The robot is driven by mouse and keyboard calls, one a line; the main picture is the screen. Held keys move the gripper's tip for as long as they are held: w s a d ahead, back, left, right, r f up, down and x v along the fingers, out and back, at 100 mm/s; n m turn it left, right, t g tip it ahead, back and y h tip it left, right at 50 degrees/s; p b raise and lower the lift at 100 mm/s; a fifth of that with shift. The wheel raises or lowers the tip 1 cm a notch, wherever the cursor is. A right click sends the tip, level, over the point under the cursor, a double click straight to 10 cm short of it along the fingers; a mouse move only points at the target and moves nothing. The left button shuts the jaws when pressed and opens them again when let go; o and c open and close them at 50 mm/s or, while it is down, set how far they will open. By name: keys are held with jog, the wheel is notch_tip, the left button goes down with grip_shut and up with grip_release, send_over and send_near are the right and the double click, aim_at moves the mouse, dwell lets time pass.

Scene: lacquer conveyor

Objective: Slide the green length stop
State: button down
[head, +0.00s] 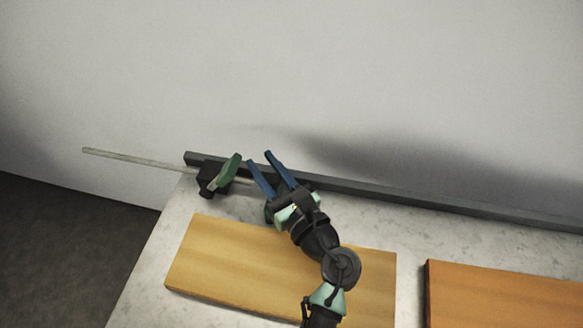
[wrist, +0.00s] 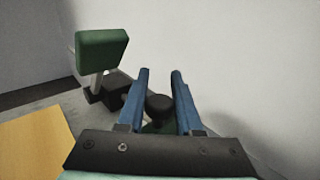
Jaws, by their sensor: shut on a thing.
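The green length stop is a green plate (head: 229,170) on a short post above a black block (head: 209,188), at the left end of the fence. The plate also shows at upper left in the wrist view (wrist: 101,50). My gripper (head: 259,157) has blue fingers just right of the plate, apart from it. In the wrist view the gripper (wrist: 160,71) is closed on a round black knob (wrist: 158,102) between its fingers. Something green shows under the knob. The head view hides the knob behind my gripper.
A thin pale rod (head: 130,157) sticks out left past the table edge. A dark fence rail (head: 400,197) runs along the wall. A yellow board (head: 220,259) and an orange board (head: 500,298) lie on the pale tabletop (head: 150,260).

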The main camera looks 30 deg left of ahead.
jog(key=shift+s+a, duration=0.2)
jog(key=shift+a, duration=0.3)
jog(key=shift+s+a, duration=0.15)
jog(key=shift+a, duration=0.3)
jog(key=c, duration=0.6)
grip_release()
jog(key=shift+a, duration=0.15)
jog(key=shift+d, duration=0.2)
jog(key=b+v, duration=0.1)
jog(key=v, duration=1.1)
jog(key=shift+s+d, duration=0.1)
jog(key=shift+d, duration=0.05)
jog(key=shift+s+d, duration=0.1)
jog(key=shift+d, duration=0.1)
jog(key=shift+r, duration=0.1)
